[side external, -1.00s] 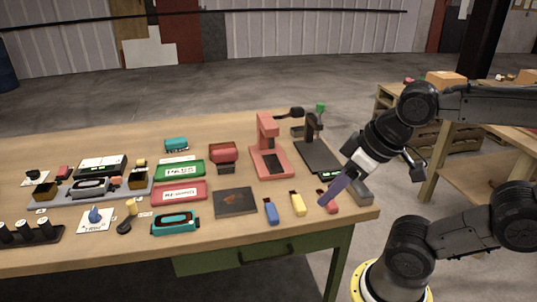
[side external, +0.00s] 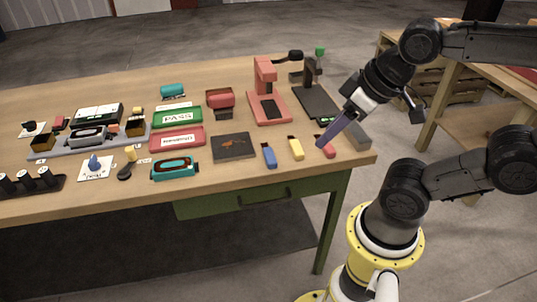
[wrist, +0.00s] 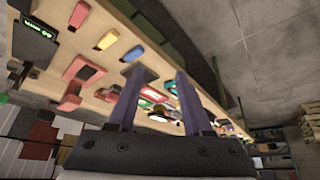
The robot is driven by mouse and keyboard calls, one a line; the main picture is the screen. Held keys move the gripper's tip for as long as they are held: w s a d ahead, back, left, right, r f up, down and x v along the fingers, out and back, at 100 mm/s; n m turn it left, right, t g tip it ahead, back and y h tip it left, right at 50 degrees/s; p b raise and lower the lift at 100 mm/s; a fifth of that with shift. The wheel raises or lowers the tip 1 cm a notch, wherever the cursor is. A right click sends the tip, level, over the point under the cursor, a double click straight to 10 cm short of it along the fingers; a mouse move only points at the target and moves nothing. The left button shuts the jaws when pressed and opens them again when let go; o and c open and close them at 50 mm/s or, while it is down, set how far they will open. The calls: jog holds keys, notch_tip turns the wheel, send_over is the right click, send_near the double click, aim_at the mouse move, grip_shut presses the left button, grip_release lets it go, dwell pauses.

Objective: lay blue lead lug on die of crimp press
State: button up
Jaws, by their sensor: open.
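The blue lead lug (side external: 269,155) lies on the wooden table near its front edge, right of a dark square plate. It also shows in the wrist view (wrist: 132,53), close by the left fingertip in the picture. A coral-red press (side external: 265,92) with a black lever, seemingly the crimp press, stands behind the lugs; its die is too small to make out. My gripper (side external: 321,143) points down and left, its fingers overlapping the red lug in the side view. In the wrist view my gripper (wrist: 160,75) has its two purple fingers apart, with nothing held between them.
A yellow lug (side external: 296,149) and a red lug (side external: 328,152) lie right of the blue one. A black stand (side external: 317,100) with a green knob and a grey block (side external: 356,135) are at the right. The dark plate (side external: 233,147), green PASS tray (side external: 177,116) and red tray (side external: 177,138) lie left.

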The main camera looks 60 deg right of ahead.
jog(key=d+f+n+g+h, duration=0.2)
jog(key=d+f+n+h, duration=0.1)
jog(key=d, duration=0.3)
jog(key=n+t+h, duration=0.6)
jog(key=n+h, duration=0.1)
jog(key=n, duration=1.7)
send_near(269, 152)
jog(key=shift+x, duration=4.7)
jog(key=shift+r, duration=0.1)
grip_shut()
